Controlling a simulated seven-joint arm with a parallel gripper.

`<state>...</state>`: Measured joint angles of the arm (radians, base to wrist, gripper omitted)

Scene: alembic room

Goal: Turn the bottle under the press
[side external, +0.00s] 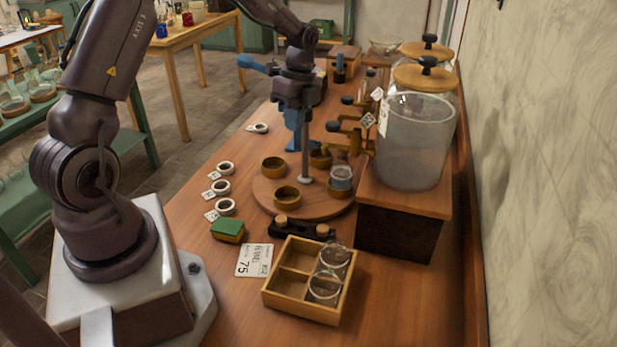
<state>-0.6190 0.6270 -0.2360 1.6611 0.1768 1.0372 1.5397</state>
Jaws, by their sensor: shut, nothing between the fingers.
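A round wooden turntable (303,208) sits on the bench with several brown ring holders on it and a grey post (305,150) at its middle. A small clear glass bottle (341,175) stands upright in the right-hand holder; the other holders look empty. Blue parts, which look like the press (293,140), show behind the turntable, with a blue lever (250,63) sticking out left. My gripper (299,104) is shut and empty above the turntable, near the top of the post. It hides part of the press, and I cannot tell whether it touches the post.
Large glass jars (412,150) stand on a wooden block (402,225) right of the turntable, with brass taps (352,128) facing it. A divided tray (300,308) holding glasses, a green sponge-like block (228,230) and a label card (254,260) lie in front. White rings line the left side.

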